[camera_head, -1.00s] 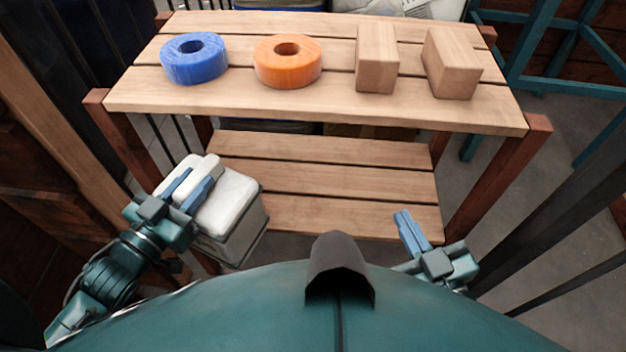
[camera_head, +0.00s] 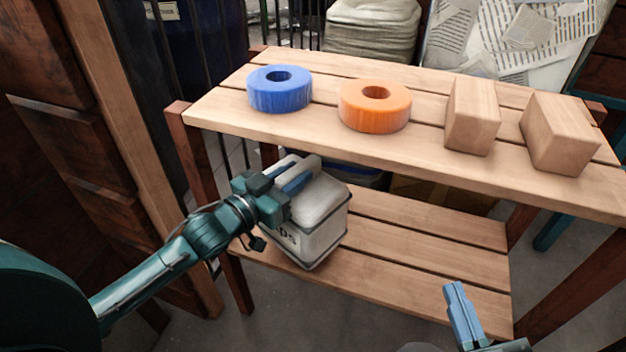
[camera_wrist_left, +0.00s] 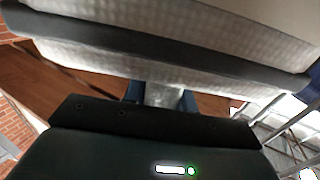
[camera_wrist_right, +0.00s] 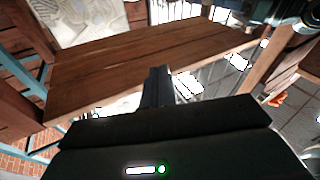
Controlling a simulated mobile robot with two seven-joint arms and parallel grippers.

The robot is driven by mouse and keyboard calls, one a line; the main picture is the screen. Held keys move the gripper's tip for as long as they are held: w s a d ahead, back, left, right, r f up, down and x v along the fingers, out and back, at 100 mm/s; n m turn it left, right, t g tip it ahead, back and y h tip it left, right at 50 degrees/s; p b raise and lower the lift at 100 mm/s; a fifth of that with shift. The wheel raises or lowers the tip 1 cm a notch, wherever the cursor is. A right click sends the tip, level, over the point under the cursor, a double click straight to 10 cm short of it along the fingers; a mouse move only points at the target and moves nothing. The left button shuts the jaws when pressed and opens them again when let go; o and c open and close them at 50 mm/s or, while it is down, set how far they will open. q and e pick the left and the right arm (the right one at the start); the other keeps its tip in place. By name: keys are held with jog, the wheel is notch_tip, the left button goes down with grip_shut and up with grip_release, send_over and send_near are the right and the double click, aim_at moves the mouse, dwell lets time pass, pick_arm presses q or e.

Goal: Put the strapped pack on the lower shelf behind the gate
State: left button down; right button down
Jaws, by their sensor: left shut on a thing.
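The strapped pack (camera_head: 318,222) is a whitish-grey block with dark straps and dark lettering on its side. My left gripper (camera_head: 297,178) is shut on it at its top. The pack is at the left end of the lower shelf (camera_head: 420,248), overlapping it in the head view; I cannot tell whether it touches the boards. In the left wrist view the pack (camera_wrist_left: 170,65) fills the top of the picture, with a dark strap across it. My right gripper (camera_head: 462,312) is low at the front right, apart from the shelf and empty; its fingers look close together in the right wrist view (camera_wrist_right: 157,85).
The upper shelf (camera_head: 330,130) holds a blue ring (camera_head: 279,90), an orange ring (camera_head: 375,106) and two wooden blocks (camera_head: 473,116) (camera_head: 560,135). Reddish posts (camera_head: 200,170) stand at its ends. The lower shelf's middle and right are clear. Dark bars stand behind at the left.

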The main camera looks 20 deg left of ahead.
aim_at(313, 162)
pick_arm(q)
jog(key=b+x, duration=0.1)
jog(key=x, duration=0.3)
jog(key=shift+w+d+r, duration=0.1)
jog(key=shift+w+d, duration=0.05)
jog(key=shift+w, duration=0.2)
jog(key=shift+w+d, duration=0.2)
jog(key=shift+w, duration=0.15)
notch_tip(313, 162, down, 3)
jog(key=shift+r+b, duration=0.1)
jog(key=shift+b, duration=0.85)
jog(key=shift+f, duration=0.4)
jog(key=shift+r, duration=0.1)
pick_arm(e)
jog(key=shift+w+a+r+m+y, duration=0.1)
jog(key=shift+a+r+m+y, duration=0.1)
jog(key=shift+a+m+y, duration=0.15)
pick_arm(q)
jog(key=c, duration=1.5)
grip_release()
jog(key=shift+f, duration=0.3)
jog(key=shift+c, duration=0.2)
jog(key=o, duration=0.4)
pick_arm(e)
jog(key=shift+f, duration=0.3)
